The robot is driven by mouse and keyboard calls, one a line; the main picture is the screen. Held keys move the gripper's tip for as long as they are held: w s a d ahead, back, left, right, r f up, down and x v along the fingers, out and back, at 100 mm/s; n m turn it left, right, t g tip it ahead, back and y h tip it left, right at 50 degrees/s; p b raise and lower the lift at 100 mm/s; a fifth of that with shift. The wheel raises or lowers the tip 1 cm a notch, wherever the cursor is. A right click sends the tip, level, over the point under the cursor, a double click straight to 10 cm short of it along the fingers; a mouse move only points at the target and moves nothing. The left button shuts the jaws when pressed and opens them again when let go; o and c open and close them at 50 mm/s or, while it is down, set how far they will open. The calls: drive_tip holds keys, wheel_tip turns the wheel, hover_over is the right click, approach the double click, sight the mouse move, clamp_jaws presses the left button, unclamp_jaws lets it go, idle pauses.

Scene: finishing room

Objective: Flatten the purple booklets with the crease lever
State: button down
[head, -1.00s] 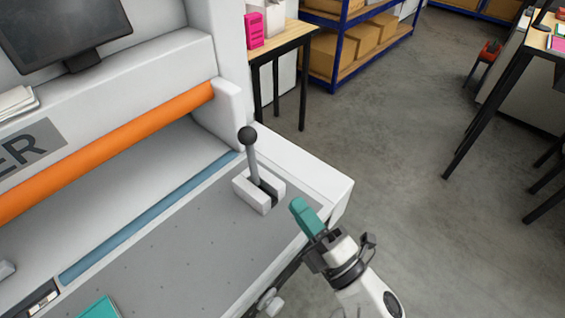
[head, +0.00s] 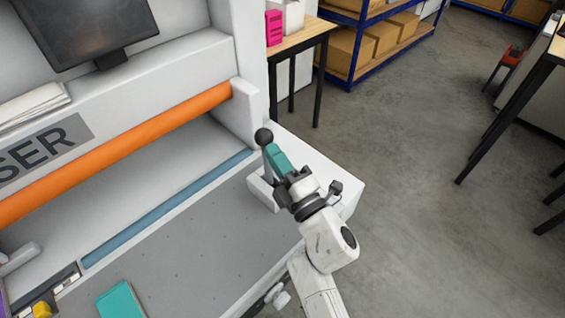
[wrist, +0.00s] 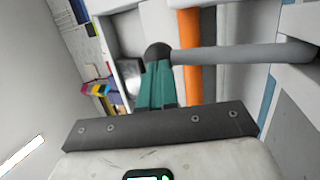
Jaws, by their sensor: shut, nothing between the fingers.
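The crease lever (head: 264,138) is a grey rod with a black ball knob, standing upright on the white press's right side. My gripper (head: 275,153) has teal fingers, shut with nothing between them. Its tips are beside the knob in the head view, and the arm hides the lever's base. In the wrist view, the knob (wrist: 158,52) is just beyond the shut fingertips (wrist: 157,68); I cannot tell if they touch. A purple sliver (head: 3,304) shows at the head view's lower left edge, too cut off to identify as a booklet.
A teal booklet (head: 120,301) lies on the grey press bed (head: 190,235). An orange roller (head: 120,152) runs across the press. A table with a pink holder (head: 274,27) stands behind. Open floor (head: 415,130) is to the right.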

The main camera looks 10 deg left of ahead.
idle(0.3)
drive_tip(key=shift+b+x, duration=0.5)
drive_tip(key=shift+x, duration=0.4)
drive_tip(key=shift+s+a+r, duration=0.1)
